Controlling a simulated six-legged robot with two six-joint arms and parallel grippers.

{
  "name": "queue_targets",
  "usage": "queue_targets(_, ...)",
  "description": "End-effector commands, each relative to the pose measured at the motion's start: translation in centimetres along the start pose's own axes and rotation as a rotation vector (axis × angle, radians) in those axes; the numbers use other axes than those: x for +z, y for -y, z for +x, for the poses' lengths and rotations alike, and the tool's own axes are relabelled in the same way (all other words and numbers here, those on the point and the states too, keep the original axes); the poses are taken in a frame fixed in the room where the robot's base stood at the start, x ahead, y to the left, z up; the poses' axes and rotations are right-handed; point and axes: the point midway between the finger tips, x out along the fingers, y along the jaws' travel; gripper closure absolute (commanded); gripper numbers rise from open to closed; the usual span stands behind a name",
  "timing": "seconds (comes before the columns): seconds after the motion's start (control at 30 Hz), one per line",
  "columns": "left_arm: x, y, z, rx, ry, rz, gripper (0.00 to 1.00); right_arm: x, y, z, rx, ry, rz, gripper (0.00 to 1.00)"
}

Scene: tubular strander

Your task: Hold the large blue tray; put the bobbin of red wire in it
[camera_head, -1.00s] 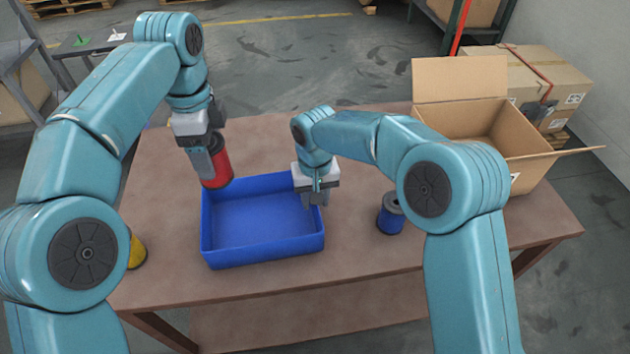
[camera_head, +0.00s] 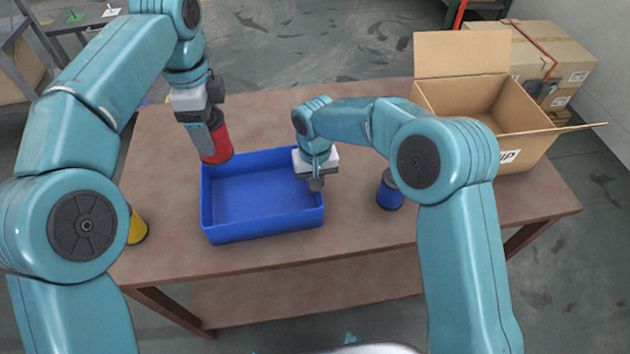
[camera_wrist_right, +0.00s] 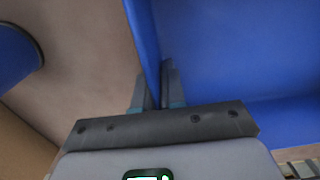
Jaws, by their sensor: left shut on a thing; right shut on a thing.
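The large blue tray (camera_head: 262,232) lies flat on the brown table and its floor looks empty. My right gripper (camera_head: 316,183) is shut on the tray's right wall; in the right wrist view its two fingers (camera_wrist_right: 157,90) straddle the wall of the tray (camera_wrist_right: 220,50). My left gripper (camera_head: 210,140) is shut on the bobbin of red wire (camera_head: 218,145) and holds it at the tray's back left corner, overlapping the rim in the picture. Whether the bobbin touches the rim I cannot tell.
A blue bobbin (camera_head: 390,193) stands right of the tray; a yellow one (camera_head: 137,227) stands at the left, partly behind my left arm. An open cardboard box (camera_head: 480,105) sits at the table's back right. The table (camera_head: 350,235) is clear in front.

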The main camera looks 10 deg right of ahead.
Motion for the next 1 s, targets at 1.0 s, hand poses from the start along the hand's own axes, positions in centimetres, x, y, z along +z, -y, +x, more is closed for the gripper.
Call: queue_targets(1.0,0.1,0.0,6.6,0.001,0.001,-0.001,0.72,0.0,0.0,-0.1,0.0,-0.001,0.0,1.0)
